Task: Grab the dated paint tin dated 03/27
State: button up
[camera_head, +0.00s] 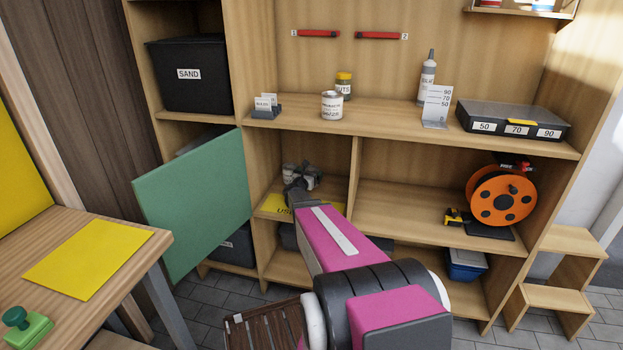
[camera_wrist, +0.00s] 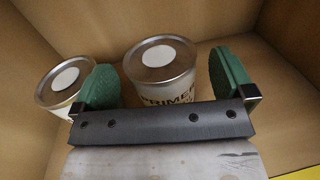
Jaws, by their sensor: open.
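In the wrist view, a metal tin (camera_wrist: 163,62) marked PRIMER stands between the green finger pads of my gripper (camera_wrist: 164,78). The pads are apart, and I cannot tell whether either touches it. A second similar tin (camera_wrist: 62,80) stands just left of the left pad, its label mostly hidden. No date is readable on either tin. In the head view, my gripper (camera_head: 298,185) reaches into the lower left shelf compartment, where the tins (camera_head: 311,174) are partly hidden. Another labelled tin (camera_head: 332,106) stands on the upper shelf; its small print is unreadable.
The compartment's wooden walls (camera_wrist: 285,50) are close around my gripper. A yellow mat (camera_head: 273,208) lies at its front edge. A green panel (camera_head: 195,205) stands to the left. An orange reel (camera_head: 502,196) and tape measure (camera_head: 457,216) occupy the right compartment.

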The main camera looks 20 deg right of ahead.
jog(key=x, duration=0.2)
jog(key=shift+w+d, duration=0.2)
jog(key=shift+c, duration=0.3)
jog(key=c, duration=1)
jog(key=shift+r, duration=0.1)
jog(key=shift+c, duration=0.2)
